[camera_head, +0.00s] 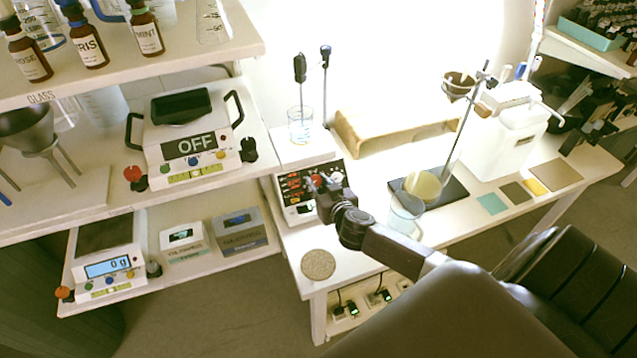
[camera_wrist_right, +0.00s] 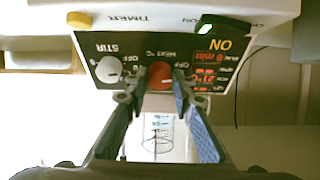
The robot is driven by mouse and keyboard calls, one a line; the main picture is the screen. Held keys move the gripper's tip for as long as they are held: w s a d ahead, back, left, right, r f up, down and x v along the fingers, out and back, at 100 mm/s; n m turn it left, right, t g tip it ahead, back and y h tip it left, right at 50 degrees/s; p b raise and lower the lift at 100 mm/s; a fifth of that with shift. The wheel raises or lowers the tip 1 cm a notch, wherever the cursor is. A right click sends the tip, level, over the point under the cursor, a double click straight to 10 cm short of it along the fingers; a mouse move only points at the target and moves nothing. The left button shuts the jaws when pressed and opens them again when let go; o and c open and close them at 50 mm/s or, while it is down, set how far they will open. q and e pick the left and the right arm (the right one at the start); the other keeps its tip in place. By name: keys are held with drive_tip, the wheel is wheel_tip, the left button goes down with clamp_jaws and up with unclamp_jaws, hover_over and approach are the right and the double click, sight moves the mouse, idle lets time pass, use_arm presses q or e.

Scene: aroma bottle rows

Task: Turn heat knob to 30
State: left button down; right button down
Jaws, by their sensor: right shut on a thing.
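The hot plate stirrer (camera_head: 299,212) stands on the white bench, its dark control panel partly covered by my right gripper (camera_head: 322,190). In the right wrist view the panel (camera_wrist_right: 130,45) appears upside down. The red heat knob (camera_wrist_right: 160,74), labelled "HEAT °C", sits between the fingertips of my right gripper (camera_wrist_right: 155,88), which is shut on it. A white stir knob (camera_wrist_right: 109,69) is beside it. The red display (camera_wrist_right: 207,70) shows "ON" and "0 min"; its temperature digits are too small to read surely. My left gripper is not in view.
A glass beaker (camera_head: 300,126) stands behind the panel on the stirrer. A larger beaker (camera_head: 405,214) is close to my right arm. A round cork mat (camera_head: 318,265) lies at the bench's front left corner.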

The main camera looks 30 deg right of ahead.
drive_tip(key=m+h+b, duration=0.1)
drive_tip(key=m, duration=0.3)
drive_tip(key=shift+a+f+b, duration=0.1)
drive_tip(key=shift+f+b, duration=0.05)
drive_tip(key=shift+b, duration=0.15)
drive_tip(key=shift+w+m+g+h+b, duration=0.1)
drive_tip(key=shift+m+g+h+b, duration=0.45)
drive_tip(key=shift+m, duration=2.05)
drive_tip(key=c, duration=1.6)
unclamp_jaws()
drive_tip(key=shift+a+r, duration=0.1)
drive_tip(key=shift+r, duration=0.1)
